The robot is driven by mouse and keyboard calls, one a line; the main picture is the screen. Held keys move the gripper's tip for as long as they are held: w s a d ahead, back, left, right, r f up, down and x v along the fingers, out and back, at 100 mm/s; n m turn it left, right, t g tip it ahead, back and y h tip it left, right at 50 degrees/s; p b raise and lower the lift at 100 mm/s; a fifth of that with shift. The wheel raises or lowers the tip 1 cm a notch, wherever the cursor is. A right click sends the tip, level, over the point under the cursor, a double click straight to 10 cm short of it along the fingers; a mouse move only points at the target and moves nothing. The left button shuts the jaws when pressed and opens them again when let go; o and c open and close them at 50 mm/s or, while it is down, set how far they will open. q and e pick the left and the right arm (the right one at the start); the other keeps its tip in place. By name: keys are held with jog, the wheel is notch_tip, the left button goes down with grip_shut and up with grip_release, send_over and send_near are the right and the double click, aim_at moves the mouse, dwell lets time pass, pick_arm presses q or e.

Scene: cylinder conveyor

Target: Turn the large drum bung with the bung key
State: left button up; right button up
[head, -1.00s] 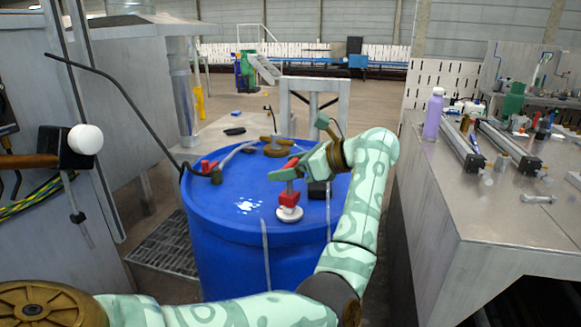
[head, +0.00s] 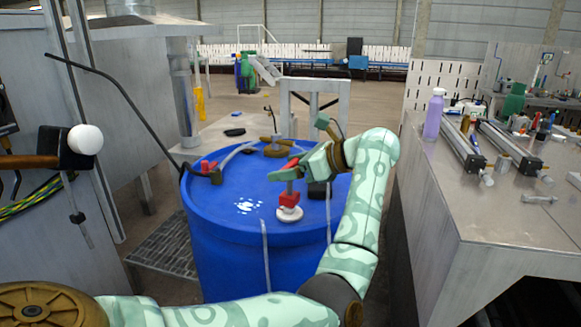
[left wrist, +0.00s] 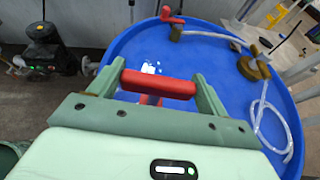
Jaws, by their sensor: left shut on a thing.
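The large blue drum (head: 222,250) stands upright in front of me. A white round bung (head: 289,214) sits on its lid near the front right. The bung key stands upright over it, with a red block (head: 289,199) at its lower end and a grey shaft above. My left gripper (head: 287,173) is above the bung, shut on the key's red crossbar handle. In the left wrist view the handle (left wrist: 158,84) lies across between both fingers, and it hides most of the shaft and the bung. My right gripper is not in view.
A metal bench (head: 500,220) with a purple bottle (head: 433,114) stands at right. Grey cabinets close in the left.

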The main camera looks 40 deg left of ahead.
pick_arm(q)
jog(key=shift+f+b, duration=0.65)
jog(key=shift+f, duration=0.5)
dwell(0.6)
jog(key=shift+s+r+m+t+p, duration=0.1)
jog(key=shift+m+t+p, duration=0.4)
jog(key=shift+m+t, duration=0.6)
jog(key=shift+m+t+y, duration=0.3)
jog(key=shift+m+t, duration=0.1)
jog(key=shift+t, duration=0.5)
jog(key=shift+m, duration=0.3)
